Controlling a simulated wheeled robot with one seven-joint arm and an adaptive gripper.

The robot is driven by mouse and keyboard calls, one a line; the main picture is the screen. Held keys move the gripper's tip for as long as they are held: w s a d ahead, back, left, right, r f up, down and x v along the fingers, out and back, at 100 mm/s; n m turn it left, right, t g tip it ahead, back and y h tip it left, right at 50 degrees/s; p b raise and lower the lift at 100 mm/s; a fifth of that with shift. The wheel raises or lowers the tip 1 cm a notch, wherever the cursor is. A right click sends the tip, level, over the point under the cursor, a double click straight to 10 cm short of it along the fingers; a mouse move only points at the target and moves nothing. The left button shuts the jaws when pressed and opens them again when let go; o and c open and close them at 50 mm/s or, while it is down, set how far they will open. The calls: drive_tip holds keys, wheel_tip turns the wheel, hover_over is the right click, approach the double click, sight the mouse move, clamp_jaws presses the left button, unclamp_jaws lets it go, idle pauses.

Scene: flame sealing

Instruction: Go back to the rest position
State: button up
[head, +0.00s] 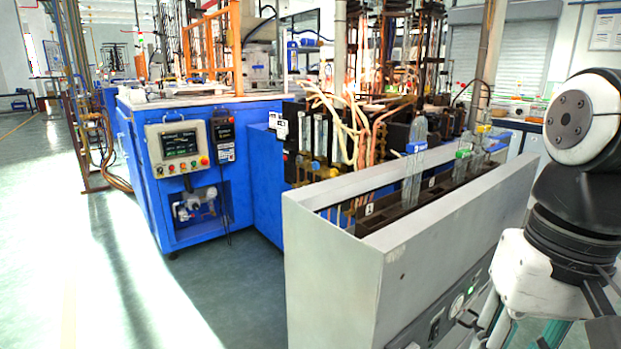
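My arm stands at the right edge, with white and black links bent downward. I cannot make out my gripper's fingertips; the end of the arm runs out of the picture at the lower right. A grey metal trough-like cabinet (335,285) stands in front of me, left of the arm. Clear glass vessels stand upright in its dark slot: one with a blue cap (413,175), one with a green cap (462,168).
A blue machine (215,165) with a control panel (180,143) stands behind and left of the cabinet. Hoses and glass tubes (320,140) crowd its right side. Open floor (110,270) lies to the left. The cabinet's right side is close to my arm.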

drive_tip(key=s+a+f+n, duration=0.1)
drive_tip(key=s+f+n, duration=0.15)
drive_tip(key=s, duration=0.75)
wheel_tip(320, 180, up, 32)
drive_tip(key=t+p, duration=0.4)
drive_tip(key=p, duration=2.7)
drive_tip(key=shift+d+h, duration=0.25)
drive_tip(key=shift+h, duration=0.05)
drive_tip(key=shift+m, duration=0.25)
